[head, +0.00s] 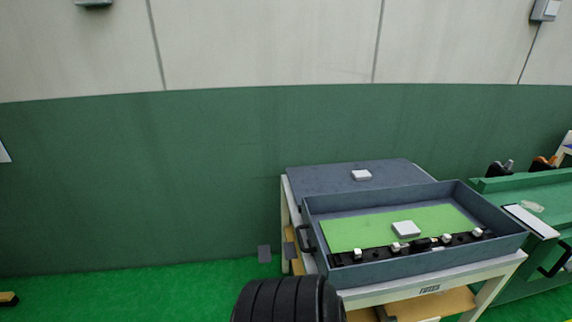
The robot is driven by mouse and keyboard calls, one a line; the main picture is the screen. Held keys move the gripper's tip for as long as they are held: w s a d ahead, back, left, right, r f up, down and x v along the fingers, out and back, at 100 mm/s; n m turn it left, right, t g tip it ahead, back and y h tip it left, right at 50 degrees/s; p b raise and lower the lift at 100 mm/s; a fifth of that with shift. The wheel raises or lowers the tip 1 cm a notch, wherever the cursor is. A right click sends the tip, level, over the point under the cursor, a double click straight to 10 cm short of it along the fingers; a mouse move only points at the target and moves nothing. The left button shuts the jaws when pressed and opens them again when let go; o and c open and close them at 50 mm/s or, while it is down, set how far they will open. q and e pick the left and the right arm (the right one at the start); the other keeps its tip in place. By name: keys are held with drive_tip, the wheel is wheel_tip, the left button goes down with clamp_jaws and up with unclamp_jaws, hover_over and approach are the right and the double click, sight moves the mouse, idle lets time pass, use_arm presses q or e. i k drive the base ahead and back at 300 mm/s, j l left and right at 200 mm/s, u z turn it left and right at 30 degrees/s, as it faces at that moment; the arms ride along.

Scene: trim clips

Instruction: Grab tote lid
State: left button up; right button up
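A flat blue-grey panel with a small white block on top, which looks like the tote lid (318,179), lies at the back of a white-framed stand. The white block (361,175) sits near the panel's middle. In front of it stands an open blue-grey tote (425,264), which hides the panel's front edge. In the tote are a green sheet with a white block (406,229) on it and a black strip (375,253) with several small white pieces. Neither of my grippers is in view.
The stand (480,268) has a white top edge and wooden shelves below. A green bench (525,190) with black and orange items adjoins it on the right. A green and cream wall is behind; green floor (130,290) is mostly clear at left.

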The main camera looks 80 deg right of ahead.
sight(324, 179)
drive_tip(key=i+z, duration=0.35)
drive_tip(key=i+j+z, duration=0.1)
drive_tip(key=i+z, duration=0.25)
drive_tip(key=i+j+z, duration=0.15)
drive_tip(key=z, duration=0.25)
